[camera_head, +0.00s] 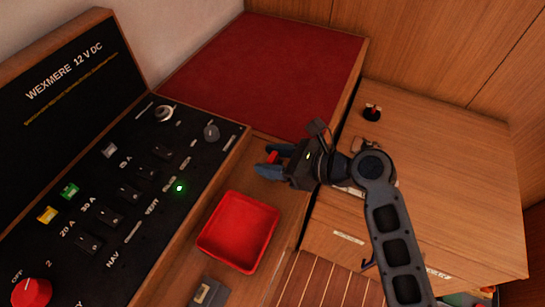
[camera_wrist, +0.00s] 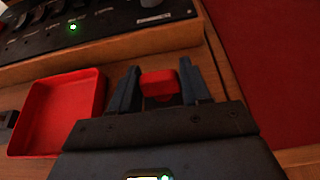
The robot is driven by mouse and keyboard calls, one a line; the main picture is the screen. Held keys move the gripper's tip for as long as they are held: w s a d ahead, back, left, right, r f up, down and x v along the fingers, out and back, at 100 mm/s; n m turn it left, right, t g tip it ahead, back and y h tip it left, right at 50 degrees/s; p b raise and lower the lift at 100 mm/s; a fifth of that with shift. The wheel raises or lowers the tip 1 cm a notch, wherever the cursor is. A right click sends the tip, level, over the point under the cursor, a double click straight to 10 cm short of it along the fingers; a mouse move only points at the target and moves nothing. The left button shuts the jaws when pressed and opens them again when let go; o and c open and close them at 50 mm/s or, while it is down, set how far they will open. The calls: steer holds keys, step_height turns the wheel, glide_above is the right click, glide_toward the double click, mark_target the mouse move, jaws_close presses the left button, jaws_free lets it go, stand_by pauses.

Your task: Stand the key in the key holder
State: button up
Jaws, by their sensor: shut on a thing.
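My gripper (camera_head: 266,160) is shut on a small red piece (camera_head: 273,157), which looks like the head of the key. In the wrist view the key (camera_wrist: 160,84) sits between the two blue fingers, with a dark part just below its red head; the rest is hidden. The gripper is over the wooden strip between the black panel and the red cushion, beyond the red tray. A small dark grey block (camera_head: 210,292) with a pale label lies in front of the tray. I cannot tell for certain whether it is the key holder.
The red tray (camera_head: 240,232) looks empty. The black switch panel (camera_head: 130,190) with knobs and a green light is at left. The red cushion (camera_head: 260,75) lies behind. A wooden cabinet top (camera_head: 450,160) at right carries a small black-and-red item (camera_head: 373,112).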

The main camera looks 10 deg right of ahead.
steer(key=shift+s+d+f, duration=0.1)
steer(key=shift+s+f, duration=0.1)
steer(key=shift+f, duration=0.2)
steer(key=o, duration=0.8)
steer(key=shift+c, duration=0.2)
steer(key=o, duration=0.3)
steer(key=shift+d, duration=0.1)
steer(key=shift+o, duration=0.2)
steer(key=shift+r, duration=0.1)
steer(key=shift+r, duration=0.15)
steer(key=v, duration=0.7)
steer(key=shift+s+d+b, duration=0.2)
steer(key=shift+d+b, duration=0.05)
steer(key=shift+b, duration=0.1)
